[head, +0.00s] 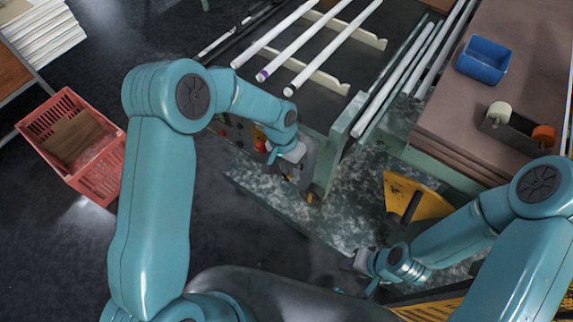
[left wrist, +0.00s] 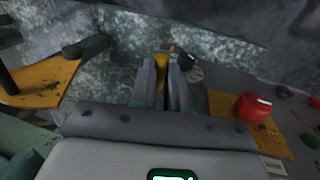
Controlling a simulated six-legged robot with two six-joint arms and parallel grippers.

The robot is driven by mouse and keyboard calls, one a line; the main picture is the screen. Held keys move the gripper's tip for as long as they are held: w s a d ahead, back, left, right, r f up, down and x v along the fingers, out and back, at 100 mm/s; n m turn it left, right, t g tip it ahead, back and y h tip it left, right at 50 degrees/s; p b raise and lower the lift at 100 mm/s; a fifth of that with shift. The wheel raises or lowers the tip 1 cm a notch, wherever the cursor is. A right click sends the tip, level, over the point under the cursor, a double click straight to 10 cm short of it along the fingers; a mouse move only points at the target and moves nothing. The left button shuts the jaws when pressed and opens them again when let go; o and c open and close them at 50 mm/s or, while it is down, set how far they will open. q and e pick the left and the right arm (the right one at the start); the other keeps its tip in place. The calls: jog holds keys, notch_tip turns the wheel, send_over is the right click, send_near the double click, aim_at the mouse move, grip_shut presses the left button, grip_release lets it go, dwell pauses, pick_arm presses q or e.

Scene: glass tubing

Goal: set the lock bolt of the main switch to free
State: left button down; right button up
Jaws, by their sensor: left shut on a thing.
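The main switch shows as a red knob (left wrist: 252,107) on a yellow plate (left wrist: 222,103) at the right of the left wrist view. The red knob is also in the head view (head: 260,146). My left gripper (left wrist: 163,80) is at the machine's end panel, left of the red knob in the wrist view. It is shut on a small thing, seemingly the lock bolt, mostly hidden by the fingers. A small yellow part (left wrist: 162,60) shows at the fingertips. The bolt's position cannot be read. My right gripper (head: 368,274) is low, away from the panel; its jaws are unclear.
White tubes (head: 305,38) lie on rails on the machine top. A blue bin (head: 483,59) stands on the brown bench at right. A red crate (head: 72,145) is on the floor at left. A yellow pedal-like part (head: 412,197) stands right of the panel.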

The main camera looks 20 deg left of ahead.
pick_arm(q)
jog(key=c, duration=1.1)
grip_release()
jog(key=shift+w, duration=0.1)
jog(key=w+a+r+b, duration=0.1)
jog(key=a+r+b, duration=0.1)
jog(key=r, duration=1.4)
jog(key=shift+a, duration=0.5)
jog(key=s+d+f+n+h, duration=0.1)
jog(key=s+f, duration=0.3)
jog(key=f, duration=0.5)
jog(key=s+d+f+n+h, duration=0.15)
jog(key=s+f, duration=0.25)
jog(key=f, duration=0.6)
jog(key=s+f+n+t, duration=0.1)
jog(key=s+f+n, duration=0.2)
jog(key=s+f, duration=0.4)
jog(key=s+a, duration=0.1)
jog(key=s, duration=0.5)
jog(key=shift+f, duration=0.15)
